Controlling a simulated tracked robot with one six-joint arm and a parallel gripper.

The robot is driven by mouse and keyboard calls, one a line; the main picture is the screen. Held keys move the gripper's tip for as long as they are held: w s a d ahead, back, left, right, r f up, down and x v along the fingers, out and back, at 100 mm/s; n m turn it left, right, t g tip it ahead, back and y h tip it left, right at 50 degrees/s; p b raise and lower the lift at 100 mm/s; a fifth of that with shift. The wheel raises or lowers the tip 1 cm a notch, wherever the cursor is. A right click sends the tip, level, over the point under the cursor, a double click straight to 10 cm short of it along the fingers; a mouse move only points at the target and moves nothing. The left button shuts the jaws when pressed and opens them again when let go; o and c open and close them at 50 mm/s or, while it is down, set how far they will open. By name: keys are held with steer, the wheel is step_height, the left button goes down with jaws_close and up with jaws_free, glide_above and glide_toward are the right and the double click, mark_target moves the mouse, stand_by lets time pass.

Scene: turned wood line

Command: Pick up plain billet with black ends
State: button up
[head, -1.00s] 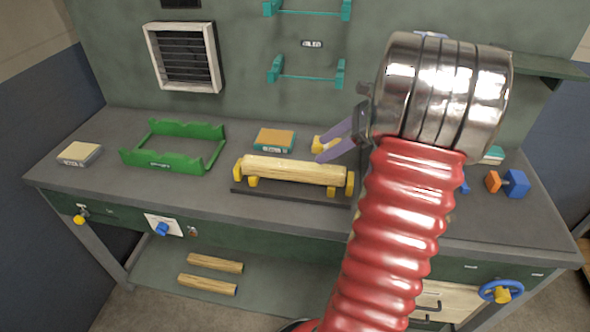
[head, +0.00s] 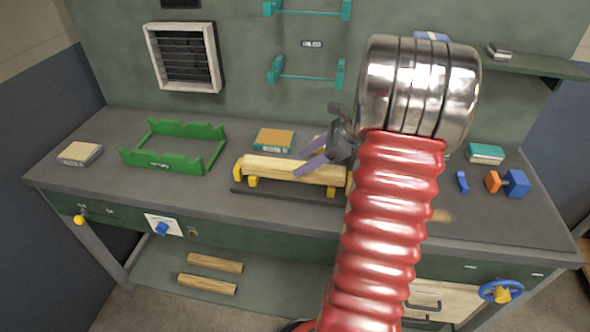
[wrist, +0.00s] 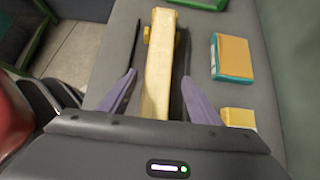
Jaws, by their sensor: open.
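A plain pale wood billet (head: 290,168) lies lengthwise across yellow supports (head: 253,181) on a dark base on the bench. It also shows in the wrist view (wrist: 158,60), running away between my fingers. I see no black on the parts of it in view; its right end is partly hidden by my arm in the head view. My gripper (head: 305,162) is open, its purple fingers over the right half of the billet. In the wrist view my gripper (wrist: 159,76) has one finger on each side of the billet; I cannot tell whether either touches.
An orange-topped box (head: 274,140) stands behind the billet, with a yellow block (wrist: 238,118) near it. A green cradle (head: 165,162) is to the left. Two wood pieces (head: 215,263) lie on the lower shelf.

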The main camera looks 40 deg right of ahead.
mark_target(297, 165)
steer(key=x, duration=0.5)
steer(key=shift+a, duration=0.15)
steer(key=shift+c, duration=0.6)
jaws_close()
stand_by(0.4)
